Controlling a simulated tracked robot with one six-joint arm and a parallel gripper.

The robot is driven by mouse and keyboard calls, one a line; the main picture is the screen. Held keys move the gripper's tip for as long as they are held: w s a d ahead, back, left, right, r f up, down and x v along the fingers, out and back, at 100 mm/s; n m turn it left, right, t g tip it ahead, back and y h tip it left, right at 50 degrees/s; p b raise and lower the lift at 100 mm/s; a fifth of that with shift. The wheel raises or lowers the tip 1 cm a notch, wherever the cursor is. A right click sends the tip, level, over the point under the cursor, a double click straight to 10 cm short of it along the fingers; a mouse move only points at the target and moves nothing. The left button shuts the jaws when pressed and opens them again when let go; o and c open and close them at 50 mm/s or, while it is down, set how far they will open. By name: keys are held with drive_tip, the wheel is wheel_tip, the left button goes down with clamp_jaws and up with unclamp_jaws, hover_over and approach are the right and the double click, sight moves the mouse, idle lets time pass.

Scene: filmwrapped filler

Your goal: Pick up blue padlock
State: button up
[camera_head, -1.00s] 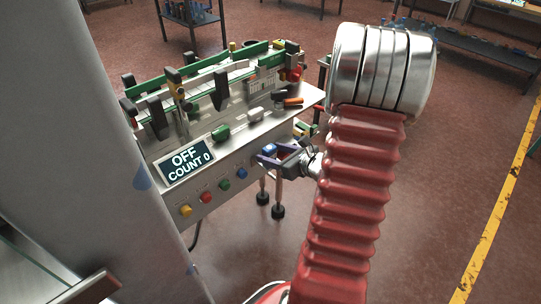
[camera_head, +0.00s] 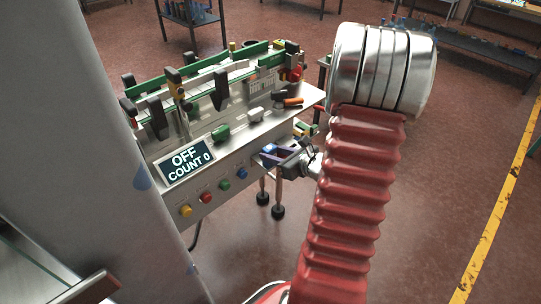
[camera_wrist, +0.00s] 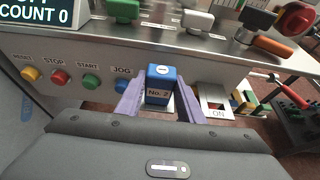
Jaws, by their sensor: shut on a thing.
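The blue padlock (camera_wrist: 160,83), a small block with a "No. 2" label and a white mark near its top, sits between the two purple fingers of my gripper (camera_wrist: 158,100) in the wrist view. The fingers are shut on its sides. In the head view my gripper (camera_head: 276,156) is at the right end of the machine's front panel, and a small bit of blue (camera_head: 269,148) shows at its fingers. The padlock's underside and any shackle are hidden, and I cannot tell whether it still touches the machine.
The machine's front panel (camera_wrist: 45,55) with several coloured buttons is close ahead. A switch plate marked "ON" (camera_wrist: 218,112) is right of the padlock. An orange-handled tool (camera_head: 292,102) lies on the machine's top near its right edge. Open floor (camera_head: 240,250) lies in front.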

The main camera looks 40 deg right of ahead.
drive_tip(key=shift+c, duration=1.2)
drive_tip(key=shift+r, duration=0.1)
wheel_tip(320, 180, up, 10)
